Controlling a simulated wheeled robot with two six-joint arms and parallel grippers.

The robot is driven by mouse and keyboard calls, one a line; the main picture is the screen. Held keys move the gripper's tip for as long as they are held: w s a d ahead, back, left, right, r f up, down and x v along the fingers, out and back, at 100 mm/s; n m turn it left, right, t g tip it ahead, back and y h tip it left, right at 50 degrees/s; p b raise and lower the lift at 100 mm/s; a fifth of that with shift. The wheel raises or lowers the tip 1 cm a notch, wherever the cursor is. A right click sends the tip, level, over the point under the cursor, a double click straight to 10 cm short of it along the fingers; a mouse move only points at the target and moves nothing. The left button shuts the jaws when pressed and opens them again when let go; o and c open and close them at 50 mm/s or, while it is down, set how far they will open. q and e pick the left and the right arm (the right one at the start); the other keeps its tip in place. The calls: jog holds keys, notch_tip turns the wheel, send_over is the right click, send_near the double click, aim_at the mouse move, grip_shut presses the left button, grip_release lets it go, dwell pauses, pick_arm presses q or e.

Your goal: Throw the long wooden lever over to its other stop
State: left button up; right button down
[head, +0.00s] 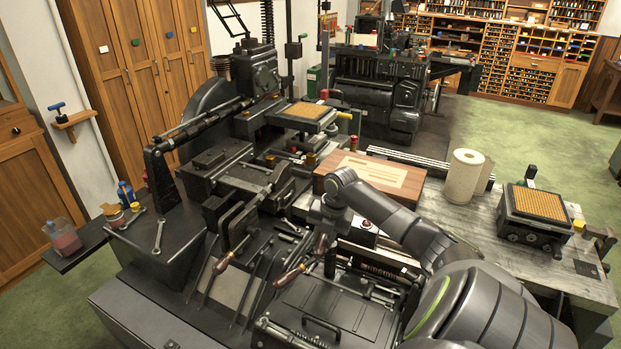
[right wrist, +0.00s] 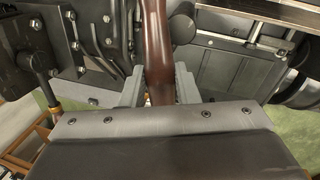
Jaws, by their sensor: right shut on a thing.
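The long wooden lever (right wrist: 155,45) is a dark reddish-brown rod in the right wrist view. It runs from the top edge down between the fingers of my right gripper (right wrist: 159,88), which is shut on it. Its lower part is hidden behind the gripper body. In the head view my right arm reaches in from the right and bends down over the machine. My left gripper is not in view.
A wooden box (head: 410,178) and a paper roll (head: 463,177) sit on the bench behind my right arm. A type tray (head: 540,203) is farther right. Green floor is open beyond the bench.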

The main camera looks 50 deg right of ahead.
jog(key=shift+s+d+n, duration=0.3)
jog(key=shift+s+d, duration=0.05)
jog(key=shift+s, duration=0.2)
jog(key=c, duration=1.3)
grip_release()
jog(key=shift+o, duration=1)
jog(key=shift+s+d, duration=0.1)
jog(key=shift+s, duration=0.1)
notch_tip(320, 180, up, 17)
jog(key=s+d+b, duration=0.1)
jog(key=s+b, duration=0.2)
jog(key=shift+d, duration=0.35)
